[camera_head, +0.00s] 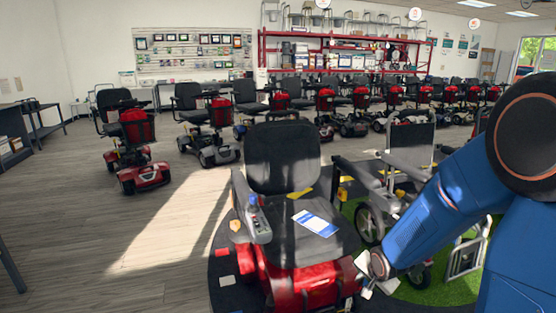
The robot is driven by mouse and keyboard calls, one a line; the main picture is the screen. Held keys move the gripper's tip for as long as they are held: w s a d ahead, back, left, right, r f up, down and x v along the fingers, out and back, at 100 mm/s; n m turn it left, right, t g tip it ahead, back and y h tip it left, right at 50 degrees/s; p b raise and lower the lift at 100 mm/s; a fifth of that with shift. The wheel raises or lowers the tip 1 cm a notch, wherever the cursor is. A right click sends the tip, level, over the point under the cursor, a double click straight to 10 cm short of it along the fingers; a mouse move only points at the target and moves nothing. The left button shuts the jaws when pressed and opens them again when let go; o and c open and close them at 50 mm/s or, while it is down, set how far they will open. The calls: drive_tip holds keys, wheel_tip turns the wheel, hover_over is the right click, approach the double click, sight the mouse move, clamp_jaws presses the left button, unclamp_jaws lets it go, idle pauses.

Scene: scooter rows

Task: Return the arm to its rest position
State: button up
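My gripper (365,276) is at the lower centre right, at the end of my blue arm. It appears small, with pale finger parts, against the right side of a red power chair (305,286). I cannot tell whether it touches the chair or whether its fingers are apart. I see nothing clearly held in it. My arm reaches in from the right edge and hides part of the wheelchair behind it.
The power chair has a black seat with a blue-and-white card (316,223) on it. A grey wheelchair (408,150) stands beside it on green turf (437,290). Rows of scooters stand behind. Wooden floor (75,225) at left is mostly clear.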

drive_tip(key=s+r+n, duration=0.5)
drive_tip(key=s+r, duration=0.5)
drive_tip(key=s, duration=0.5)
drive_tip(key=s+r+n+g, duration=0.1)
drive_tip(key=s+r+n, duration=0.3)
drive_tip(key=s+r, duration=0.7)
drive_tip(key=s, duration=0.3)
drive_tip(key=shift+s+d+r+n, duration=0.2)
drive_tip(key=shift+s+r+n, duration=0.1)
drive_tip(key=shift+s+n, duration=0.1)
